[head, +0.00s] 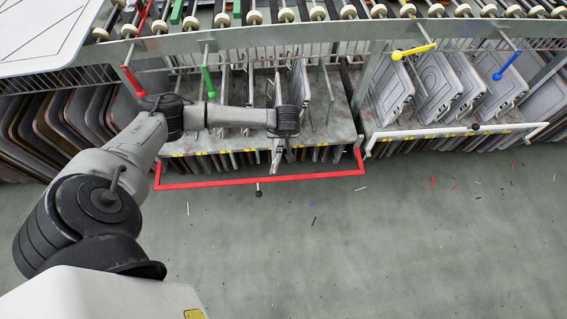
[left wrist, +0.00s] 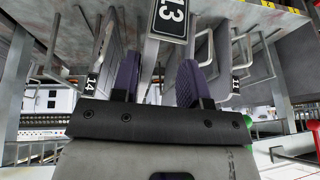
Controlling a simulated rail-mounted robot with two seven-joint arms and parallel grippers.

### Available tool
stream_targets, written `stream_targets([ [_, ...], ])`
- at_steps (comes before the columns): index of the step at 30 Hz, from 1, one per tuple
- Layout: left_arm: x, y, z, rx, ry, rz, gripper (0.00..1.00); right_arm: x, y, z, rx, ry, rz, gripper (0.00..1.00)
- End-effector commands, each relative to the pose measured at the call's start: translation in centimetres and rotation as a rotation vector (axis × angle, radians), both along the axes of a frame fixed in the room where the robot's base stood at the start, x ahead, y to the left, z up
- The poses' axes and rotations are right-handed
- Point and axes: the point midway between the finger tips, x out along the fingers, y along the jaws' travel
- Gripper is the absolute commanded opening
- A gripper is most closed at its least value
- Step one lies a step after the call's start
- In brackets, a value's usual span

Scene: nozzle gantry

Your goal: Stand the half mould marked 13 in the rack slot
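The half mould marked 13 shows its black and white number plate (left wrist: 172,18) at the top middle of the left wrist view. My left gripper (left wrist: 156,82) is in front of it, with two dark purple fingers spread apart. A pale upright part below the plate shows between the fingers, with a gap beside the right finger. In the head view my left gripper (head: 281,160) points at the front of the middle rack (head: 340,122), and my wrist hides part of the moulds there. My right gripper is not in view.
Plates marked 14 (left wrist: 91,85) and 11 (left wrist: 236,84) flank the gripper. A red bar (head: 260,181) crosses the rack's front. More grey moulds (head: 391,90) stand in the right rack, behind a white bar (head: 520,126). The floor in front is open, with small scraps.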

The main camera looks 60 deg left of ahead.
Motion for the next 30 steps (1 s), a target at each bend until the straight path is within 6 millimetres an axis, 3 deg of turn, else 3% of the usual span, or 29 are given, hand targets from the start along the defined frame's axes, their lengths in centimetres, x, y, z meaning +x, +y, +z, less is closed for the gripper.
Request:
stream_targets([
  [3, -1.2, -2.2, 0.6, -0.003, 0.003, -0.005, 0.4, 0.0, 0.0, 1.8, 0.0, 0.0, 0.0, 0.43],
  [18, -5.5, -9.8, 0.9, -0.002, 0.001, -0.003, 0.4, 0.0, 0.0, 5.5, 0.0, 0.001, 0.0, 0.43],
  [30, -7.1, -12.5, 0.8, -0.001, 0.001, -0.001, 0.4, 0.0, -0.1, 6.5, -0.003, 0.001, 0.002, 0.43],
])
